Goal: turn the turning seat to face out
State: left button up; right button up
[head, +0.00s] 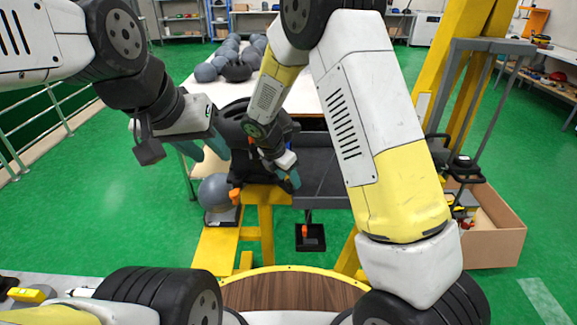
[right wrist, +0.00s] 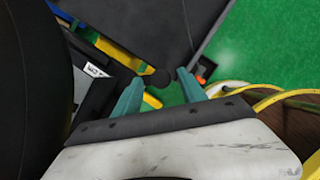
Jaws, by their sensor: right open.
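The turning seat (head: 238,118) is a black, bulky shell on a yellow frame in the middle of the head view. My right arm and gripper hide part of it, and I cannot tell exactly which way it faces. My left gripper (head: 205,148) is open and empty, with teal fingertips in front of the seat's left side. My right gripper (head: 289,180) is at the seat's right side, beside a dark grey panel. In the right wrist view this gripper (right wrist: 160,92) has its fingers apart, with the panel's dark corner just beyond them; contact is unclear.
The dark grey panel (head: 325,168) lies right of the seat. A grey ball (head: 214,190) sits on a black base at left. A yellow post (head: 452,80) and a cardboard box (head: 500,245) stand at right. Green floor is open at left.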

jog(key=shift+w+d+f, duration=0.1)
jog(key=shift+d+f, duration=0.05)
jog(key=shift+f, duration=0.25)
grip_shut()
dwell(1.2)
